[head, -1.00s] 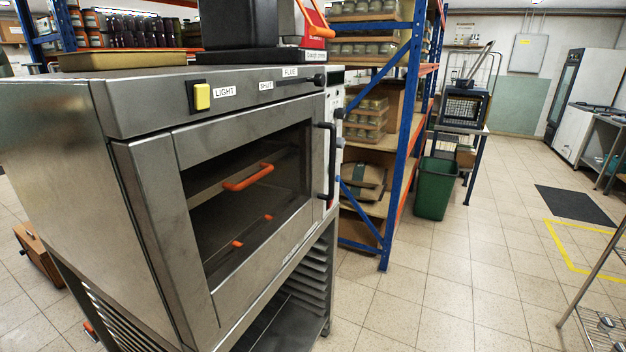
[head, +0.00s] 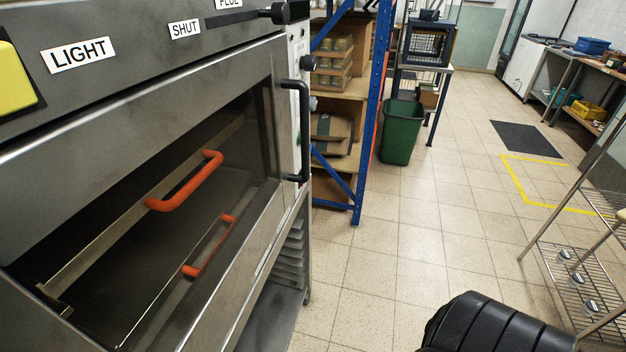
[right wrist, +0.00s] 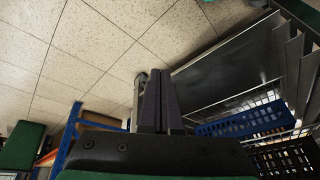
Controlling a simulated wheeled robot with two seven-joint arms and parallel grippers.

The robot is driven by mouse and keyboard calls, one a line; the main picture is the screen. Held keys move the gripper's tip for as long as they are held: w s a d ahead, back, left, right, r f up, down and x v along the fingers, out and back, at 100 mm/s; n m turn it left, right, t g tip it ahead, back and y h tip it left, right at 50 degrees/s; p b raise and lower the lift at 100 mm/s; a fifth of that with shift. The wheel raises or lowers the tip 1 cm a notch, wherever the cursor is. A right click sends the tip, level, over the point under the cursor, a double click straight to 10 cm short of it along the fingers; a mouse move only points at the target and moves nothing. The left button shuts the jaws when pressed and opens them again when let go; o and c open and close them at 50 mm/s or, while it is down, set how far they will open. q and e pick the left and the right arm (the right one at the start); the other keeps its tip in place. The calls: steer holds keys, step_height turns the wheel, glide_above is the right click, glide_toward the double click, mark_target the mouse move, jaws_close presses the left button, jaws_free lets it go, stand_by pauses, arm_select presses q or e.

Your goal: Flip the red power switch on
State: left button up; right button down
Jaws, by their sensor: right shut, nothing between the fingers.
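I see no red power switch in either current view. A steel oven (head: 130,170) fills the left of the head view. It has a yellow button (head: 15,80) beside a LIGHT label, and a dark lever (head: 250,16) by labels SHUT and FLUE. A white panel (head: 296,50) with a dark knob shows at the oven's right edge, mostly hidden. My right gripper (right wrist: 158,100) shows in the right wrist view, its dark fingers together with nothing between them. My left gripper is not in view.
Beyond the oven stand a blue-framed shelf (head: 370,120) and a green bin (head: 401,130). A wire rack (head: 590,280) stands at right. Tiled floor (head: 430,220) lies open between. A black part of my own arm shows at the bottom. A blue crate (right wrist: 240,122) is in the wrist view.

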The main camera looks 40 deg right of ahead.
steer(key=w+d+r+m+t+h, duration=0.2)
steer(key=w+d+r+m+t, duration=0.5)
steer(key=w+r, duration=0.75)
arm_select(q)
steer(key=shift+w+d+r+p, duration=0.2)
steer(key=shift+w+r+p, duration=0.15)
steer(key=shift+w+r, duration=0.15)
arm_select(e)
steer(key=w+d+r+m+t, duration=0.2)
steer(key=w+r+m, duration=0.1)
steer(key=r, duration=0.7)
steer(key=w+d+r+m+t+h, duration=0.1)
steer(key=r+m, duration=0.4)
steer(key=r, duration=0.5)
steer(key=w+d+r+m+t, duration=0.3)
steer(key=w+r+t, duration=0.1)
steer(key=r, duration=0.6)
steer(key=shift+w+m+t+h, duration=0.3)
steer(key=shift+m+h, duration=0.1)
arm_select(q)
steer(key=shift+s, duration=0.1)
arm_select(e)
steer(key=shift+d+f, duration=0.1)
steer(key=shift+d, duration=0.05)
